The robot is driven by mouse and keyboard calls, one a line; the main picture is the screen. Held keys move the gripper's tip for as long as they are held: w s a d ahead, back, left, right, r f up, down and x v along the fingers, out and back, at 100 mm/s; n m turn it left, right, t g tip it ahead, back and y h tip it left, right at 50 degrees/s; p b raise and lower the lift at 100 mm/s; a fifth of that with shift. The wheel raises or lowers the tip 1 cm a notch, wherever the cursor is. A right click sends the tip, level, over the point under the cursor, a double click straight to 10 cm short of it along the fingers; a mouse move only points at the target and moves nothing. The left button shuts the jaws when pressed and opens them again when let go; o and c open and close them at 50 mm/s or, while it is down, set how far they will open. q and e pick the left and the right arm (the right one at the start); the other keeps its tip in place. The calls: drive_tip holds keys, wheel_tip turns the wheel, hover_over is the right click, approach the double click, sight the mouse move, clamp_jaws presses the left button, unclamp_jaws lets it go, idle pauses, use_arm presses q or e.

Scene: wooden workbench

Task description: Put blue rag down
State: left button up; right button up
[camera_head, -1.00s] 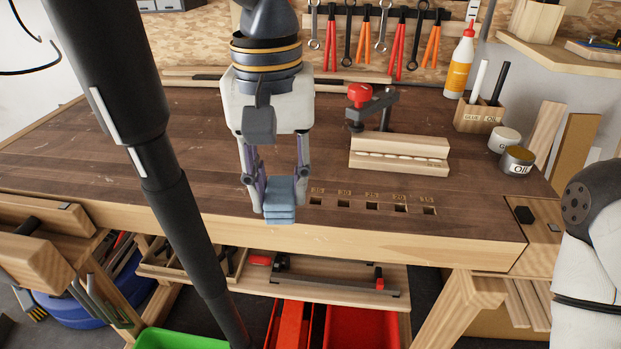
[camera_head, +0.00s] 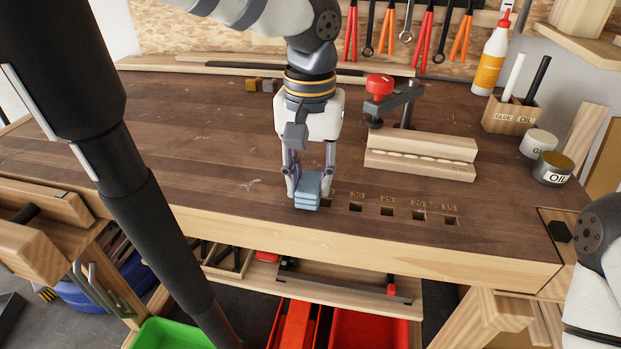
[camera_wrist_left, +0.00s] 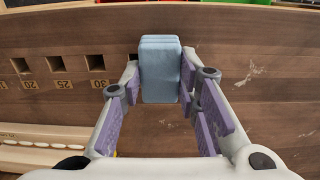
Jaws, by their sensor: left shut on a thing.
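The folded blue rag (camera_head: 307,191) is held between the fingers of my left gripper (camera_head: 308,180), near the front edge of the workbench, just left of the row of square holes. In the left wrist view the rag (camera_wrist_left: 160,68) sits upright between the purple-padded fingers of the gripper (camera_wrist_left: 162,88). I cannot tell whether the rag touches the bench top. My right arm shows at the right edge of the head view, but its gripper is out of view.
The workbench (camera_head: 190,170) is clear to the left of the rag. A wooden block with a slotted front (camera_head: 420,155) and a red-knobbed clamp (camera_head: 379,86) stand behind the holes. An oil can (camera_head: 552,168), a white can (camera_head: 538,144) and a glue bottle (camera_head: 491,60) are at the right.

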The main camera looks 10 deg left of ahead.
sight(310, 182)
use_arm(q)
drive_tip(key=shift+f, duration=0.3)
drive_tip(key=shift+f, duration=0.2)
drive_tip(key=o, duration=1)
wheel_tip(310, 182, up, 12)
drive_tip(key=shift+r, duration=0.2)
